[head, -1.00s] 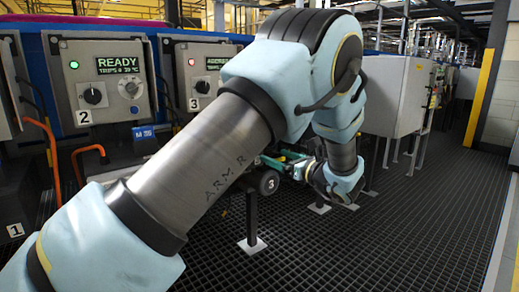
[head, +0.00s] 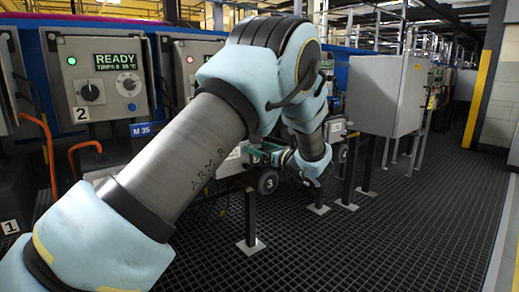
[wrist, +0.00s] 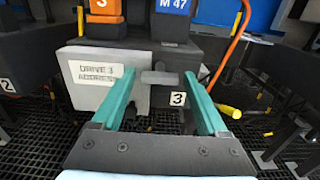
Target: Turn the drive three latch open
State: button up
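The drive three box (wrist: 98,95) is grey, with a "DRIVE 3 ADDRESS" label and a "3" tag, in the middle of the wrist view. A short grey bar (wrist: 160,77), seemingly its latch, lies level across the box's front. My gripper (wrist: 160,74) is open, with a teal finger on each side of the bar. I see small gaps between the fingertips and the bar's ends, and nothing is held. In the head view my gripper (head: 272,157) is small and partly hidden by my arm; the latch cannot be made out there.
An orange "3" block (wrist: 103,10) and a blue M 47 plate (wrist: 173,6) sit above the box. A yellow-handled tool (wrist: 228,110) and orange cable (wrist: 232,45) are at the right. In the head view, a grey cabinet (head: 385,95) stands right of my arm; open grating floor lies in front.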

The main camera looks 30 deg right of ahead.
jog(key=c, duration=1.1)
jog(key=shift+r+p, duration=0.15)
jog(key=shift+p, duration=0.5)
jog(key=shift+r+m+p, duration=0.2)
jog(key=shift+m+p, duration=0.5)
jog(key=shift+p, duration=0.5)
jog(key=m+p, duration=0.1)
jog(key=p, duration=0.2)
jog(key=shift+d+r+m, duration=0.1)
jog(key=shift+m, duration=0.2)
jog(key=m+p, duration=0.5)
jog(key=p, duration=0.4)
jog(key=m+p, duration=0.4)
jog(key=shift+d+f+m, duration=0.1)
jog(key=shift+f+m, duration=0.25)
jog(key=shift+m, duration=0.05)
jog(key=shift+f+m+p, duration=0.15)
jog(key=shift+m+p, duration=0.55)
jog(key=shift+m, duration=0.6)
jog(key=shift+f+m+p, duration=0.15)
jog(key=shift+m+p, duration=0.5)
jog(key=shift+m, duration=0.65)
